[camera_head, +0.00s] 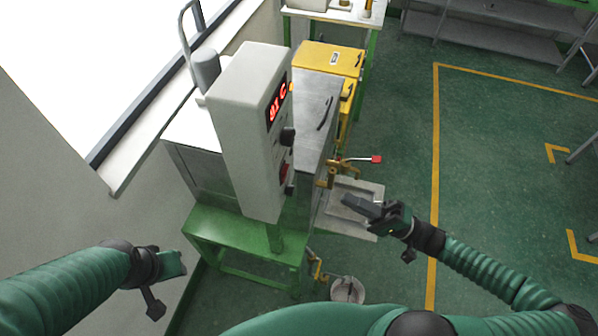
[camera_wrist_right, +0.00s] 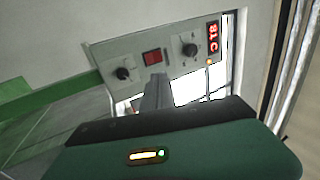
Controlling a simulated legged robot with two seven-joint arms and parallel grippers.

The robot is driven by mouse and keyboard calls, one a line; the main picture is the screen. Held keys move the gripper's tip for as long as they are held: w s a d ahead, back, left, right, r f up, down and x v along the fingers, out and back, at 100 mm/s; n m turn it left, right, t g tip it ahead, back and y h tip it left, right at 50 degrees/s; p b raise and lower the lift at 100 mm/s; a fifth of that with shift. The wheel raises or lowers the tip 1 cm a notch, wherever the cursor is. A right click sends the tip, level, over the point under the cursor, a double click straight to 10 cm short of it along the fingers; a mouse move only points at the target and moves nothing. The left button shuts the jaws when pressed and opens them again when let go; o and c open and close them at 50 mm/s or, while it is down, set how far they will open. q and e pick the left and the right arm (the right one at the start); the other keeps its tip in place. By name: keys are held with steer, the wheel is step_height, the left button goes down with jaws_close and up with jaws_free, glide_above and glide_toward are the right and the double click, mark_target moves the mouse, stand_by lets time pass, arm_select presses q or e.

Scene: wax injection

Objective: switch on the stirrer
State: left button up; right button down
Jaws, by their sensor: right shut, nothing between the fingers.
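The grey control box (camera_head: 245,110) stands on the machine at centre left in the head view, with a red lit display (camera_head: 277,104) on its narrow face. In the right wrist view its panel (camera_wrist_right: 170,63) carries a dark knob (camera_wrist_right: 123,73), a red switch (camera_wrist_right: 151,57), a second knob (camera_wrist_right: 190,48) and the display (camera_wrist_right: 213,37). I cannot tell which control belongs to the stirrer. My right gripper (camera_head: 357,206) is shut and empty, right of the box; in the wrist view its fingertips (camera_wrist_right: 158,79) appear just below the red switch. My left gripper (camera_head: 172,264) is at lower left, its fingers hard to make out.
A brass tap with a red handle (camera_head: 376,159) sticks out from the machine above a grey tray (camera_head: 368,190). A green stand (camera_head: 220,230) carries the machine. A bucket (camera_head: 347,290) is on the floor. A yellow cabinet (camera_head: 330,60) stands behind. The right-hand floor is open.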

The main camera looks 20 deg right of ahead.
steer(key=p, duration=0.7)
glide_toward(285, 174)
steer(key=w+d+f+x, duration=0.1)
steer(key=x, duration=0.6)
steer(key=shift+w+r, duration=0.1)
steer(key=shift+r, duration=0.05)
